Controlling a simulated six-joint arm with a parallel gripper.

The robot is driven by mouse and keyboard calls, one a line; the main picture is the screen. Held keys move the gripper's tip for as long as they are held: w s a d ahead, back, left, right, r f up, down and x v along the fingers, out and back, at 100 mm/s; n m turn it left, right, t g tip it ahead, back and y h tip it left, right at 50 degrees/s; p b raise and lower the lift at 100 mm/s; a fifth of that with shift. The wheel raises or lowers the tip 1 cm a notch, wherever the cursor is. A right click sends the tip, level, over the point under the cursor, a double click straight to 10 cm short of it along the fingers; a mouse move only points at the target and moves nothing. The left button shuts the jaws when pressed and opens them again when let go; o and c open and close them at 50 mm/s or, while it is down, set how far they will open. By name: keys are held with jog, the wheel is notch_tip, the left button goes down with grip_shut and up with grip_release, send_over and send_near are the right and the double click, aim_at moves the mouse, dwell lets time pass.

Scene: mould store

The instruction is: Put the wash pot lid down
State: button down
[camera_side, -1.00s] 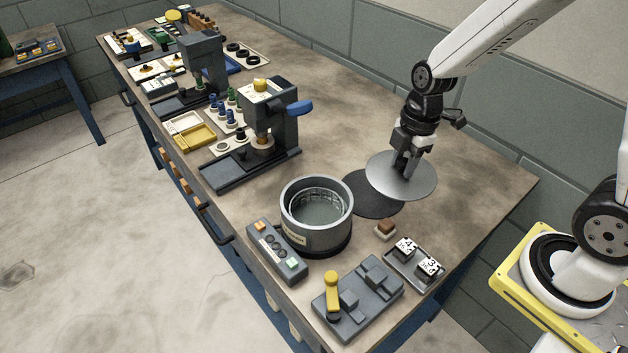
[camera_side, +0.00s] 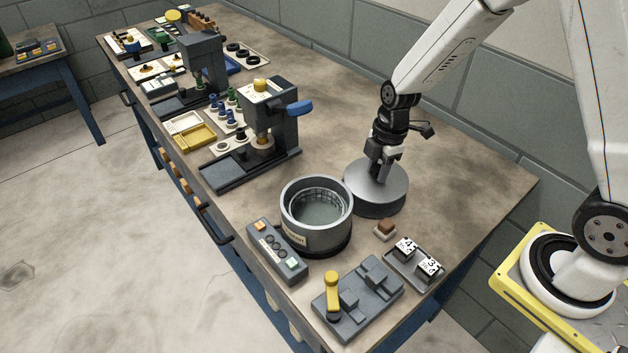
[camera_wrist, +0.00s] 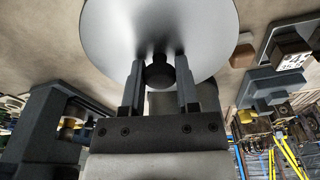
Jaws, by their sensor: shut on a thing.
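The wash pot lid (camera_side: 398,190) is a flat grey metal disc with a dark knob (camera_wrist: 160,73), seen in the wrist view. My gripper (camera_side: 376,170) is shut on the knob, one finger on each side of it in the wrist view. The lid is level, over the round dark mat (camera_side: 382,212) to the right of the wash pot. A gap seems to remain between lid and mat, but its size is hard to tell. The wash pot (camera_side: 304,232) is a grey cylinder, open at the top, with a wire basket inside. The lid's left edge is close to the pot's rim.
A small brown-topped block (camera_side: 385,231) and a tray with two marked cubes (camera_side: 415,277) are in front of the mat. A control box (camera_side: 277,252) and a clamp fixture (camera_side: 358,301) are near the front edge. A dark press (camera_side: 272,125) stands behind the pot. Bench to the right is clear.

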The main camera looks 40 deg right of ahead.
aim_at(375, 175)
jog(key=shift+w+f, duration=0.2)
jog(key=shift+f, duration=1.65)
jog(key=shift+f, duration=0.1)
jog(key=shift+c, duration=1.7)
grip_release()
notch_tip(375, 175, up, 12)
jog(key=d, duration=0.1)
jog(key=shift+d, duration=0.2)
jog(key=shift+s, duration=0.15)
